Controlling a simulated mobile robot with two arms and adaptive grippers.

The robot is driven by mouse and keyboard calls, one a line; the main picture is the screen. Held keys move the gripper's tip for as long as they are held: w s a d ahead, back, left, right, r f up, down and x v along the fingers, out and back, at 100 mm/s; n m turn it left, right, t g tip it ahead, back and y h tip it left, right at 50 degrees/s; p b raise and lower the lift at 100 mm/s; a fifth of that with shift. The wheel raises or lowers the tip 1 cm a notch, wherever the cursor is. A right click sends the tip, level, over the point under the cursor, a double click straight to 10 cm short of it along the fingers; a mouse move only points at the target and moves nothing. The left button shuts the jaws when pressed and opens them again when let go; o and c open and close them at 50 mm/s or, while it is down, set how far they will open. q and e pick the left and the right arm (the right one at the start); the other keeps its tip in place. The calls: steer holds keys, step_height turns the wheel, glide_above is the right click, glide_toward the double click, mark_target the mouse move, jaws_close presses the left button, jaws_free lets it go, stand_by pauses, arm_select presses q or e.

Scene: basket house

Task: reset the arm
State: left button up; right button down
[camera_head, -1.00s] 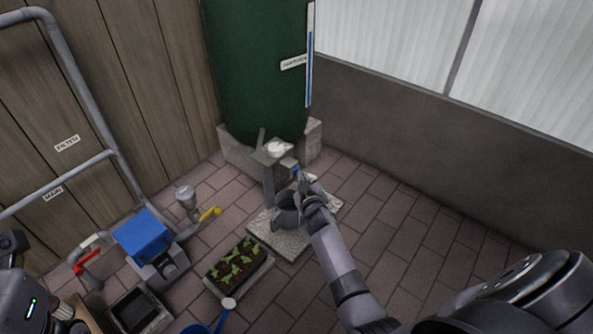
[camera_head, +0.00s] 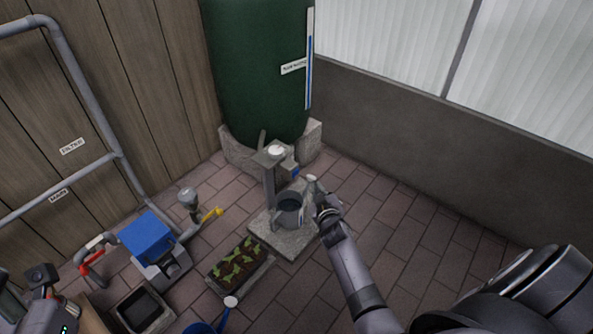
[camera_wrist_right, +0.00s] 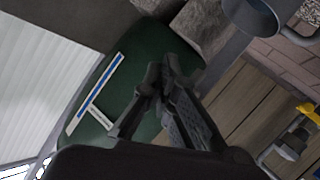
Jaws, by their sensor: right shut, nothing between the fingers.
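My right arm reaches up from the bottom of the head view. Its gripper (camera_head: 314,182) is just right of a grey bucket (camera_head: 289,207) that stands on a stone slab. In the right wrist view the gripper (camera_wrist_right: 163,85) has its fingertips together, with nothing between them. The dark green tank (camera_wrist_right: 160,62) lies behind the fingers in that view. A part of my left arm shows at the lower left edge of the head view; its fingers cannot be made out clearly.
The green tank (camera_head: 262,75) stands on stone blocks behind a post (camera_head: 270,180). The stone slab (camera_head: 287,242) is on the brick floor. A planter (camera_head: 240,266), a blue-topped pump (camera_head: 147,233) and a yellow-handled valve (camera_head: 212,214) are to the left. Floor right of my right arm is clear.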

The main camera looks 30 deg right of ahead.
steer(key=shift+s+d, duration=0.1)
steer(key=shift+s, duration=0.15)
stand_by(0.3)
